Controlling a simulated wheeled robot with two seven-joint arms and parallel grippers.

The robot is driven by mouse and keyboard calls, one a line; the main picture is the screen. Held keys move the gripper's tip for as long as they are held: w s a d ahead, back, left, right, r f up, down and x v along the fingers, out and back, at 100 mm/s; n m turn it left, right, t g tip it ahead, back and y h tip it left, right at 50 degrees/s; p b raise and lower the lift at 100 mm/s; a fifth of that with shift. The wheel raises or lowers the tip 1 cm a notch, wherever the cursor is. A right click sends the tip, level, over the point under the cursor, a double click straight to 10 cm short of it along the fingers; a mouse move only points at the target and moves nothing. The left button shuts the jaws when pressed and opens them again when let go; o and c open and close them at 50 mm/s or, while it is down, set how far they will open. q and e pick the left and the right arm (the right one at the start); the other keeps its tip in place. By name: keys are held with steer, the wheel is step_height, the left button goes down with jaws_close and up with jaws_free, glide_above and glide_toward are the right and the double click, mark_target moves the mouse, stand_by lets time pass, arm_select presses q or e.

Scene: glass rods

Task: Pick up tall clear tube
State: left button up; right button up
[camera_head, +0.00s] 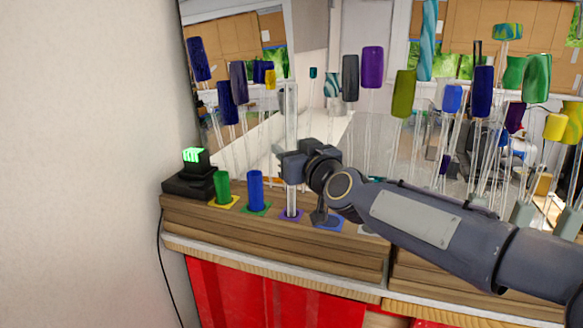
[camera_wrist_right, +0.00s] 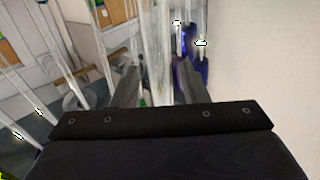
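The tall clear tube (camera_head: 291,115) stands upright on a purple pad (camera_head: 291,215) on the wooden ledge. My right gripper (camera_head: 283,155) is at its middle height, with tube showing above and below the gripper. In the right wrist view the clear tube (camera_wrist_right: 160,45) runs between the two fingers of my right gripper (camera_wrist_right: 158,75). The fingers stand apart on either side of it, with narrow gaps, so the gripper looks open around the tube. My left gripper is in neither view.
A green cylinder (camera_head: 222,187) and a blue cylinder (camera_head: 256,190) stand on pads left of the tube. A black device with a green display (camera_head: 193,155) sits at the ledge's left end. Several clear rods with coloured tops crowd behind and right. A plain wall (camera_head: 80,150) is at left.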

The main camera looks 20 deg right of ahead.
jaws_close()
